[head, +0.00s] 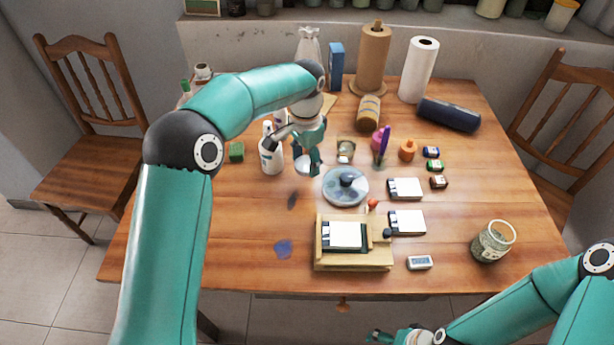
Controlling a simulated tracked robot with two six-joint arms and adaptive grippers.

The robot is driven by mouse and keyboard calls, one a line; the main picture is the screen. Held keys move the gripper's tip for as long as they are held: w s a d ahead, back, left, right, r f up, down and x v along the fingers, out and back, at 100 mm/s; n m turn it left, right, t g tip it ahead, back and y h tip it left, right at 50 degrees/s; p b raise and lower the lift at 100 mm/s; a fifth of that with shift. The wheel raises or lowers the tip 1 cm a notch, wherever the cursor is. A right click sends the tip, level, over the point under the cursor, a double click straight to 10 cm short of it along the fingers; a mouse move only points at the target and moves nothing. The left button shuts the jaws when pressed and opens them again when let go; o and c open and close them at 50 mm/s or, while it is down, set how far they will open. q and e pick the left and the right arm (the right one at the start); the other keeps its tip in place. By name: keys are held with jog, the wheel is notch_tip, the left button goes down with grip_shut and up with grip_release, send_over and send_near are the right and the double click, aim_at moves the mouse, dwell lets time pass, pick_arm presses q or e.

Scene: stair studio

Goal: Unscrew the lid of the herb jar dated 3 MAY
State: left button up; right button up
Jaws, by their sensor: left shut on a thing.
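My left gripper (313,165) points down just left of the smaller jar. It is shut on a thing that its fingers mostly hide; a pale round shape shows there. My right gripper (384,337) is low at the bottom edge, off the table and far from both jars; its fingers are unclear.
A grey round plate with a dark knob (345,188) lies before my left gripper. A white bottle (270,157) stands left of it. A wooden block with a white card (345,238) is at front. Paper rolls (418,70) stand behind. The left front table is mostly clear.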

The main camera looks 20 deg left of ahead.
aim_at(306, 182)
pick_arm(q)
jog(key=shift+f, duration=2.85)
jog(key=o, duration=1.3)
jog(key=shift+f, duration=0.1)
notch_tip(306, 182, up, 12)
jog(key=shift+r+p, duration=0.15)
jog(key=shift+p, duration=0.3)
